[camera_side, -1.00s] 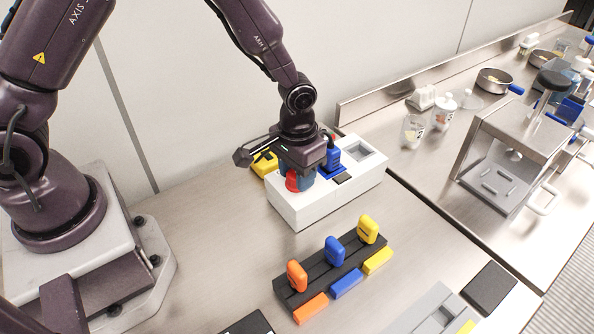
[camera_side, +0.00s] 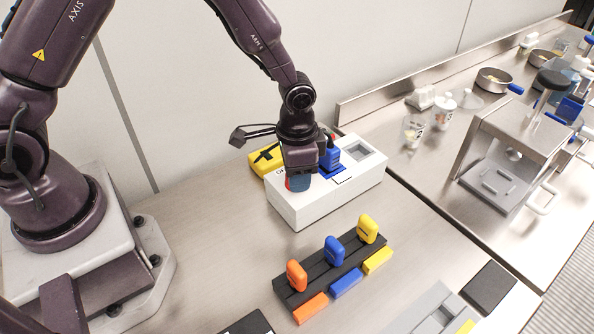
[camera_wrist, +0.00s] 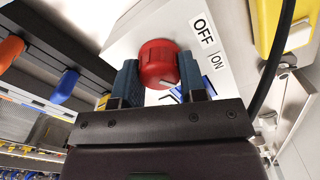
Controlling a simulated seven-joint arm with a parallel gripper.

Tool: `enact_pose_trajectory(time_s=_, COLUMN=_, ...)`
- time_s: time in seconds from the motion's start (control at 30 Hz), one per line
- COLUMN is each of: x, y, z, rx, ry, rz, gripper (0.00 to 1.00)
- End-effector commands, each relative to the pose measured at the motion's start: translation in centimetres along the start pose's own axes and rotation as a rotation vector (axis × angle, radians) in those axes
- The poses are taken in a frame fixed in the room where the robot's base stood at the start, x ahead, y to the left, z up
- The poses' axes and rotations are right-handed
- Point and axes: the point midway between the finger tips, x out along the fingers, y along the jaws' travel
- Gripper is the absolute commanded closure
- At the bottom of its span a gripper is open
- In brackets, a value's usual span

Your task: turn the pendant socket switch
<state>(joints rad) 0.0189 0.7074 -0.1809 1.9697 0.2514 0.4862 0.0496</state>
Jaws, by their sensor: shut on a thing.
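The red round switch knob (camera_wrist: 157,62) is on the white switch box (camera_wrist: 128,38). The box carries an OFF label and an ON label on the right of the knob in the wrist view. My gripper (camera_wrist: 160,80) is shut on the knob, with one blue finger on either side. In the side view my gripper (camera_side: 298,183) points down at the near-left end of the white box (camera_side: 315,208), and only a sliver of the red knob (camera_side: 288,184) shows beside the finger.
A blue plug-like part (camera_side: 329,158) and a square recess (camera_side: 365,147) are on the box. A yellow part (camera_side: 262,161) lies behind it. A black rack (camera_side: 325,270) with orange, blue and yellow tags stands in front. Bare bench separates rack and box.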

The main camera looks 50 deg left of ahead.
Motion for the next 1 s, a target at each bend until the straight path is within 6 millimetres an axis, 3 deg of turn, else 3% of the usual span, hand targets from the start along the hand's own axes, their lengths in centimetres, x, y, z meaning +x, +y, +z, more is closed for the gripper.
enact_pose_trajectory(time_s=0.3, x=-0.1, y=0.0, z=-0.1, rx=0.008, ry=0.001, rz=-0.002, gripper=0.85)
enact_pose_trajectory(time_s=0.33, x=-0.1, y=0.0, z=-0.1, rx=0.008, ry=0.001, rz=-0.002, gripper=0.59)
enact_pose_trajectory(time_s=0.43, x=-0.1, y=0.0, z=-0.1, rx=0.007, ry=0.002, rz=-0.002, gripper=0.36)
enact_pose_trajectory(time_s=0.77, x=-0.3, y=0.0, z=-0.1, rx=0.004, ry=0.002, rz=-0.001, gripper=0.36)
enact_pose_trajectory(time_s=1.0, x=-4.1, y=-0.1, z=-0.2, rx=0.004, ry=0.008, rz=-0.004, gripper=0.36)
